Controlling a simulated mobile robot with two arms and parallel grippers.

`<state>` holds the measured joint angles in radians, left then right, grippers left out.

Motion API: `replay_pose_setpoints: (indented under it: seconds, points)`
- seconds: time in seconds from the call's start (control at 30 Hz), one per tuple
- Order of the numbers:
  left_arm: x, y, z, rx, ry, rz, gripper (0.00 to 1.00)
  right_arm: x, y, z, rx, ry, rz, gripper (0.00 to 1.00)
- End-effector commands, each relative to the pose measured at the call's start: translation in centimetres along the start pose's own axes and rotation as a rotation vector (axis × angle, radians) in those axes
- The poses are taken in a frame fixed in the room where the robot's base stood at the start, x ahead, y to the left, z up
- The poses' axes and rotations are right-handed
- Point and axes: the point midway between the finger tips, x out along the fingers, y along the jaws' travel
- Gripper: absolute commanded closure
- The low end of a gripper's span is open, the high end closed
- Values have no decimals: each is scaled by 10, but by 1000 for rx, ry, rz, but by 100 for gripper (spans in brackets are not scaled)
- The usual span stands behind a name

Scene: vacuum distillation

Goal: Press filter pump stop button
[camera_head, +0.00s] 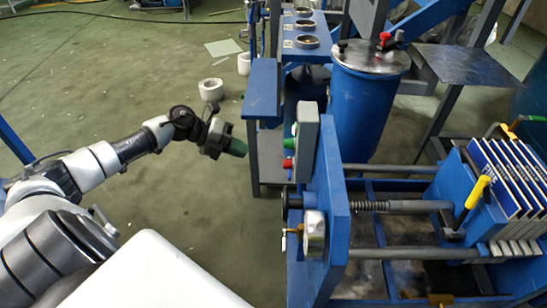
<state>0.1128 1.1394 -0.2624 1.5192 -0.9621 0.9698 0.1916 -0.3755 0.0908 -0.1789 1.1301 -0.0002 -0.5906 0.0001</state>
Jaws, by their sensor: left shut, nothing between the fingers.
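A narrow grey control box (308,140) is mounted upright on the blue end plate of the filter press (333,215). On its left face are a red button (288,163) and, above it, a green button (290,144). My left gripper (238,148) is shut and empty. In the picture it is left of the buttons, at about their height, with a clear gap between. My right gripper is not in view.
A blue bench (262,90) stands just behind the gripper and box. A blue barrel (362,105) with a metal lid stands behind the press. White plates (505,175) are stacked in the press.

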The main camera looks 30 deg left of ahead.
Motion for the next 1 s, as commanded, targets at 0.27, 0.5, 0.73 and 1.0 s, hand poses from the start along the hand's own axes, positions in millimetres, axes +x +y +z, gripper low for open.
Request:
replay_pose_setpoints:
  seconds: [0.27,0.5,0.73,1.0]
  points:
    - [61,-2,0,0,1,-5,100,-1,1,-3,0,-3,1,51]
    - [86,-18,0,2,0,0,100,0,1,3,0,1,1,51]
    - [92,-21,0,2,-1,2,100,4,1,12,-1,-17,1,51]
    - [92,-22,0,2,0,1,100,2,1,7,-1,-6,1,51]
